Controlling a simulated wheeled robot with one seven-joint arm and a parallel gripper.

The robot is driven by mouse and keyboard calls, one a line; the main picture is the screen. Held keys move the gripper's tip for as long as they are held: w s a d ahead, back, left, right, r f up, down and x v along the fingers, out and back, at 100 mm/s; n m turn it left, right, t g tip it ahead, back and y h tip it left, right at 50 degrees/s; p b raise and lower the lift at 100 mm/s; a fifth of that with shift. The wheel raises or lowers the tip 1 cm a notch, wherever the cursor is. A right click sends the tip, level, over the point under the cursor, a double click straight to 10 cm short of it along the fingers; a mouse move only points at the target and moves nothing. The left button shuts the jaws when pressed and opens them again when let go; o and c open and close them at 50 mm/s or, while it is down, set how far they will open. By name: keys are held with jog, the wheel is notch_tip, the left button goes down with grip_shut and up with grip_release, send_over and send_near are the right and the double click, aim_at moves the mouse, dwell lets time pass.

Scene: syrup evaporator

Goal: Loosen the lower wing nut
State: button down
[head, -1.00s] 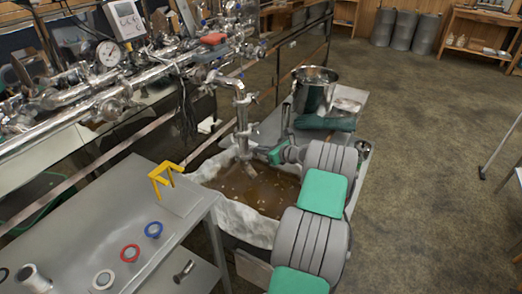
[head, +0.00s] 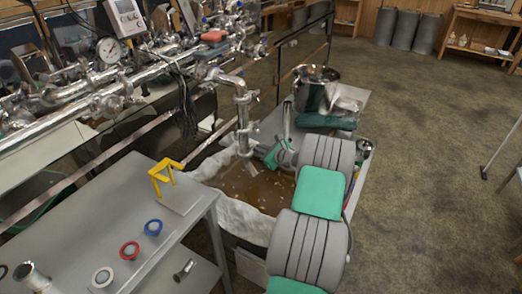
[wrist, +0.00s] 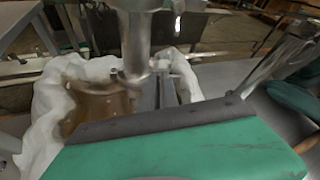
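The vertical steel pipe (head: 242,112) comes down from an elbow over a cloth-lined pan (head: 228,212) of brown liquid. A clamp sits near the pipe's lower end (head: 247,134); the lower wing nut is too small to make out surely in the head view. In the wrist view the pipe (wrist: 135,38) stands close ahead, with the lower clamp fitting (wrist: 138,76) near the image middle. My gripper (head: 270,156) is just right of the pipe's lower end. Its green and dark body fills the lower wrist view.
A steel pot (head: 312,84) stands behind my arm. A grey table (head: 95,215) at the left holds a yellow stand (head: 165,174), a red ring (head: 130,250) and a blue ring (head: 153,228). Pipework with a gauge (head: 107,50) runs along the upper left. The floor at right is open.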

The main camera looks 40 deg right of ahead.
jog(key=shift+a+f+n+h+b, duration=0.2)
jog(key=shift+a+n+h+b, duration=0.1)
jog(key=shift+n+h+b, duration=0.4)
jog(key=c, duration=1.6)
grip_release()
